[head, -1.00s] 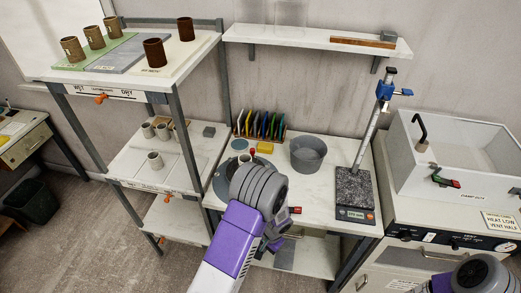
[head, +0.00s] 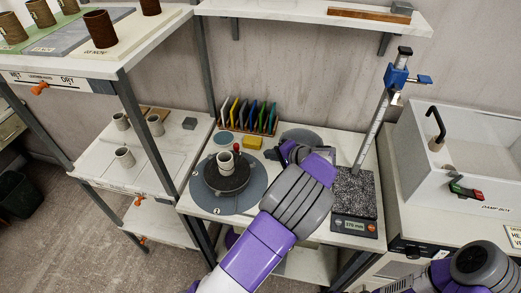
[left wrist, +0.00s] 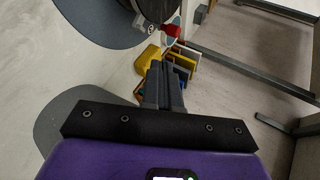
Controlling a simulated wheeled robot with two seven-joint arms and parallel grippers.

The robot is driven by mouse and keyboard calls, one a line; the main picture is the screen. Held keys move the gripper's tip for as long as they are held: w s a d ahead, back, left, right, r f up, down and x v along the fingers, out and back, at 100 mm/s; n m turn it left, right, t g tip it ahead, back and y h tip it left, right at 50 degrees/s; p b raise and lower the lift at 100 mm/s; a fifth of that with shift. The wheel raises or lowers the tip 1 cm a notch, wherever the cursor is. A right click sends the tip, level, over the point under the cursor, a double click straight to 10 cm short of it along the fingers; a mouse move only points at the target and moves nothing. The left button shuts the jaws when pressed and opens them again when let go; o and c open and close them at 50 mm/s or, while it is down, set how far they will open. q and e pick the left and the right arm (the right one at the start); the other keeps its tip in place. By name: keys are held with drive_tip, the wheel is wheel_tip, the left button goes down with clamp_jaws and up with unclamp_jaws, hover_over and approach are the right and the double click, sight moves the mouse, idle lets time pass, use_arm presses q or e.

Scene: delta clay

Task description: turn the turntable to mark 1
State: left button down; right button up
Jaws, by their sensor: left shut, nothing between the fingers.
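The turntable (head: 226,182) is a dark round plate on a wide grey disc (head: 203,198), left of centre on the bench. A pale cup (head: 225,163) stands on it. A red-topped peg (head: 236,148) rises at its back right edge; the red part also shows in the left wrist view (left wrist: 172,30). Small white mark labels lie on the grey disc's front rim (head: 217,211); their numbers are too small to read surely. My left gripper (head: 284,151) is shut and empty, right of the turntable and apart from it; its fingers also show in the left wrist view (left wrist: 157,70). My right gripper is out of view.
Coloured slabs in a rack (head: 250,115) and a yellow block (head: 252,142) stand behind. A grey round thing (head: 302,135) is partly hidden by my left gripper. The scale with its stand (head: 355,228) is to the right, a shelf with cups (head: 125,157) left.

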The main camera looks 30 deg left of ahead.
use_arm(q)
drive_tip(key=b, duration=0.1)
approach(238, 148)
drive_tip(key=f, duration=0.3)
drive_tip(key=shift+w+a, duration=0.15)
drive_tip(key=shift+a, duration=0.2)
drive_tip(key=a, duration=0.2)
drive_tip(key=w+a, duration=0.1)
drive_tip(key=shift+a+f, duration=0.25)
drive_tip(key=shift+f, duration=0.05)
drive_tip(key=shift+w+a, duration=0.1)
drive_tip(key=shift+a, duration=0.4)
drive_tip(key=shift+a, duration=0.2)
